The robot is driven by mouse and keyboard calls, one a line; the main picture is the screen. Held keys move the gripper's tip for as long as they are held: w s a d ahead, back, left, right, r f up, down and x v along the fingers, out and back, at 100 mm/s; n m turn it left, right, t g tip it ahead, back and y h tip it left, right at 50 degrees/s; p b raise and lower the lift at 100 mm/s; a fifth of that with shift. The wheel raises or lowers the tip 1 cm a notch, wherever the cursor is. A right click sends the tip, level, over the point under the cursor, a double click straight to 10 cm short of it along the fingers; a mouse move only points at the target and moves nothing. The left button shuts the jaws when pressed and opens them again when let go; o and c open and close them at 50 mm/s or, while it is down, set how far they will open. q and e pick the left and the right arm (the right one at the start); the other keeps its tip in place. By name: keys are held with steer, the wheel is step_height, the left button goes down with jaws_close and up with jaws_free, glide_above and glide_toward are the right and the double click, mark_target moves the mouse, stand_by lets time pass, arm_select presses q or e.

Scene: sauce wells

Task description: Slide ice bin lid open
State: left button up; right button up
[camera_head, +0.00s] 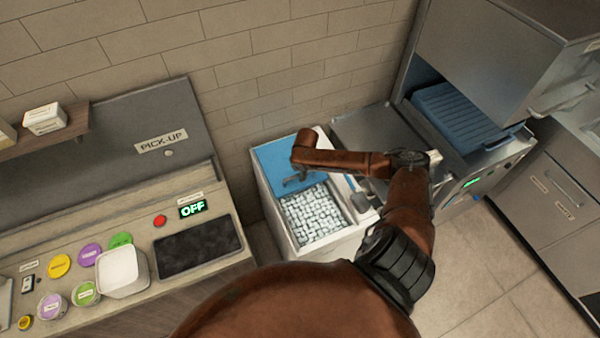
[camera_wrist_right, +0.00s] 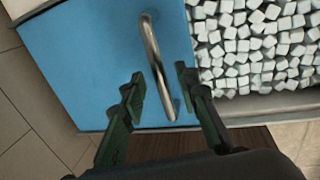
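The ice bin (camera_head: 274,218) is a pale open-topped box in the middle of the head view. Its blue lid (camera_head: 268,158) covers the back part, and white ice cubes (camera_head: 312,213) lie exposed in front. In the right wrist view the blue lid (camera_wrist_right: 85,65) carries a curved metal handle (camera_wrist_right: 153,55), with ice (camera_wrist_right: 255,45) to the right. My right gripper (camera_head: 293,182) is over the lid near the ice. In its wrist view the fingers (camera_wrist_right: 160,82) are apart, one on each side of the handle's lower part; contact cannot be told. My left gripper is not in view.
A steel machine with a blue rack (camera_head: 455,118) stands right. A tiled wall is behind.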

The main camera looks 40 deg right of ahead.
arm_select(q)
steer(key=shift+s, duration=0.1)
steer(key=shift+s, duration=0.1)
arm_select(e)
step_height(320, 180, up, 12)
steer(key=s, duration=0.2)
steer(key=shift+s+a+f, duration=0.15)
steer(key=shift+a, duration=0.2)
stand_by(0.4)
